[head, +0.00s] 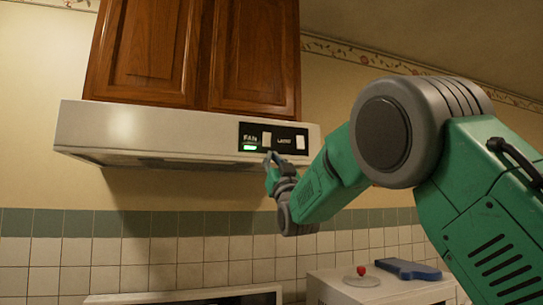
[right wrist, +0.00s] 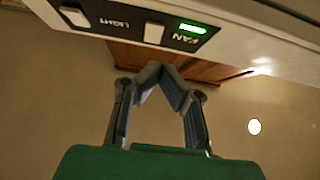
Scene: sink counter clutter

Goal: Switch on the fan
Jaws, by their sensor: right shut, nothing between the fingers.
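The fan switch (head: 267,139) is a white rocker on the black panel (head: 284,148) of the range hood (head: 170,132). Beside it, under the FAN label, an indicator (head: 250,148) glows green. The light switch (head: 300,142) sits to the right of the LIGHT label. My right gripper (head: 270,158) is shut and empty, at the hood's lower front edge just below the fan switch. In the right wrist view the panel appears upside down, with the fan switch (right wrist: 153,33) above the closed fingertips (right wrist: 162,70) and the green indicator (right wrist: 192,28) beside it. My left gripper is not in view.
A wooden cabinet (head: 195,55) stands above the hood. Below right, a white surface (head: 330,285) holds a red-knobbed lid (head: 362,272) and a blue object (head: 407,269). The tiled wall (head: 170,250) is behind. The space left of my gripper under the hood looks clear.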

